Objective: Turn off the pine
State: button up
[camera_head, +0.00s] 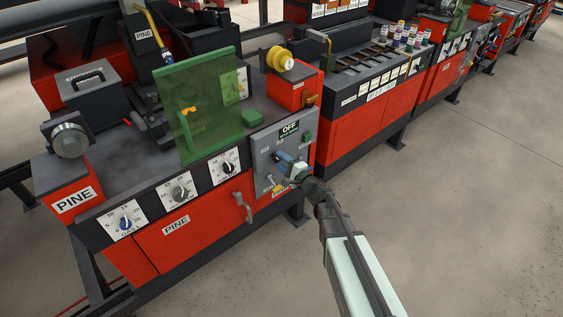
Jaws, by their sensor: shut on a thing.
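The red machine labelled PINE (77,200) stands at the left front. On its right end is a grey switch box (262,150) under a black OFF sign (290,128). My gripper (284,163) is at the front of this box, reaching in from the lower right. It is shut on what looks like the box's switch handle. The handle is mostly hidden by the fingers, so its exact position cannot be told. A yellow tag or lever (279,188) shows just below the gripper, and a green button (306,138) to its upper right.
Three dials (181,187) line the machine's front edge, with a grey lever (241,205) below. A green transparent guard (207,108) stands on top. A second red machine (375,112) with labelled slots adjoins at the right. The floor (470,200) at right is clear.

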dwell(0.4)
jog(key=o, duration=1)
jog(key=shift+o, duration=0.2)
jog(key=v, duration=1.4)
jog(key=shift+w, duration=0.1)
jog(key=shift+a+r, duration=0.1)
